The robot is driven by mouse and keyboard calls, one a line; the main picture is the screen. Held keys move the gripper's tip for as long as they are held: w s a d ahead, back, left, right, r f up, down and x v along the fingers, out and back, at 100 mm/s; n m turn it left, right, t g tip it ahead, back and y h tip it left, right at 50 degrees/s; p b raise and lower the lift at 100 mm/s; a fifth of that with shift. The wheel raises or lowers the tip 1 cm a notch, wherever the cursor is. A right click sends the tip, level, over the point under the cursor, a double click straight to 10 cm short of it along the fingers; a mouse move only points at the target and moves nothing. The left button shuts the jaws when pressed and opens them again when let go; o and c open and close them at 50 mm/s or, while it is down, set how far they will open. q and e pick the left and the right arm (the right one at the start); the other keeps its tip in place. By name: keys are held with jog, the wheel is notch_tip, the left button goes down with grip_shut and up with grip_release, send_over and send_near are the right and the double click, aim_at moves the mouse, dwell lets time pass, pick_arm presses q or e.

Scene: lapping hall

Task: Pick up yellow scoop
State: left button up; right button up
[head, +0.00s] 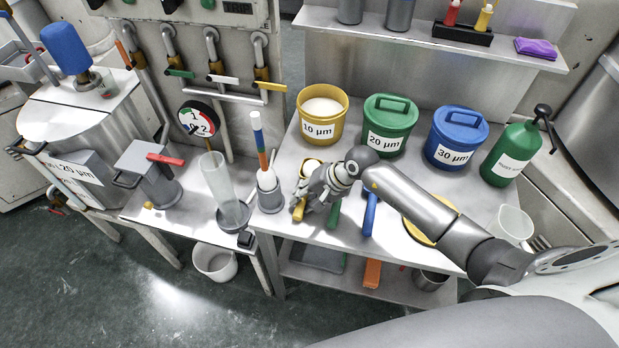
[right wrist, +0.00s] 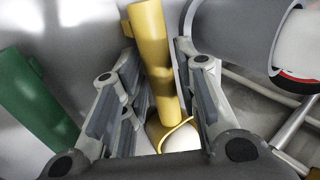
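The yellow scoop (head: 299,211) lies on the steel table at the left end of a row of scoops. Its round bowl (head: 312,165) shows behind my right gripper (head: 312,196), which hides its middle. In the right wrist view the scoop's yellow handle (right wrist: 150,50) runs between the two fingers of my right gripper (right wrist: 156,62). The fingers stand apart on either side of the handle, the right one very close to it. I cannot tell whether either touches. My left gripper is not in view.
A green scoop (head: 334,214) and a blue scoop (head: 369,215) lie to the right. A grey holder (head: 270,198) with a bottle stands close left. Yellow (head: 323,122), green (head: 389,136) and blue (head: 455,138) tubs stand behind. The lower shelf holds an orange block (head: 372,272).

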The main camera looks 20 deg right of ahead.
grip_shut()
jog(key=shift+r, duration=0.2)
